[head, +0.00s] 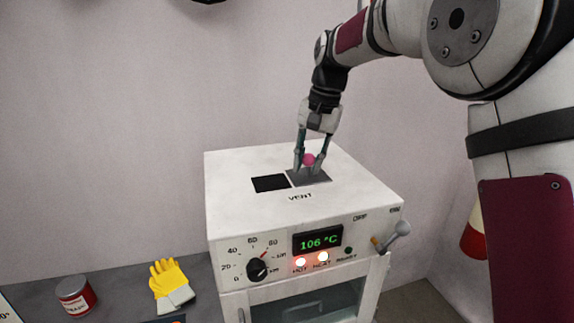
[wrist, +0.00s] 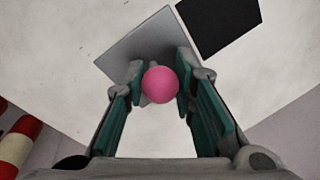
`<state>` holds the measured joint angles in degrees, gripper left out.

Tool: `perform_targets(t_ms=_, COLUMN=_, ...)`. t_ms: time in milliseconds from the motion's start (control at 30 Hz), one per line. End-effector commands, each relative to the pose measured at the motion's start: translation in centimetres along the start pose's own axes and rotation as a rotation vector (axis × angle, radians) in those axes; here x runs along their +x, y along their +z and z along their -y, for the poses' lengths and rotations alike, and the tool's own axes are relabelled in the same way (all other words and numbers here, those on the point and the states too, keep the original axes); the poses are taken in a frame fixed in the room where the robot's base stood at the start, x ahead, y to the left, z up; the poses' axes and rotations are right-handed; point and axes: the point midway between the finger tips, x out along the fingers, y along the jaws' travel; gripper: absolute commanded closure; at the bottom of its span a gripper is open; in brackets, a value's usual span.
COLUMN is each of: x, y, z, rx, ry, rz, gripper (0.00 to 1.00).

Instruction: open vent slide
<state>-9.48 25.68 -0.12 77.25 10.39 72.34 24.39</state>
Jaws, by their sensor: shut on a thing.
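The vent slide (head: 318,178) is a grey square plate on top of a white oven (head: 235,215), above the printed word VENT. A pink ball knob (head: 309,159) stands on it. To its left is a black square opening (head: 270,184), uncovered. My gripper (head: 310,163) points down from above with its fingers around the knob, shut on it. In the wrist view the pink knob (wrist: 160,85) sits between the teal finger pads, with the grey plate (wrist: 140,45) beneath and the black opening (wrist: 218,22) beside it, upper right.
The oven front has a dial (head: 257,269), a display (head: 317,242) reading 106 °C, lit red lamps and a lever (head: 398,231). The oven top around the vent is clear.

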Motion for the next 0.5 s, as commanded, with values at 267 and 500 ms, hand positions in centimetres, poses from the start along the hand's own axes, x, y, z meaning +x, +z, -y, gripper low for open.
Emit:
perform_targets(t_ms=267, x=-0.17, y=-0.40, z=-0.50, rx=0.001, ry=0.000, rz=-0.004, gripper=1.00)
perform_targets(t_ms=500, x=-0.16, y=-0.41, z=-0.52, rx=0.001, ry=0.001, rz=-0.004, gripper=0.54)
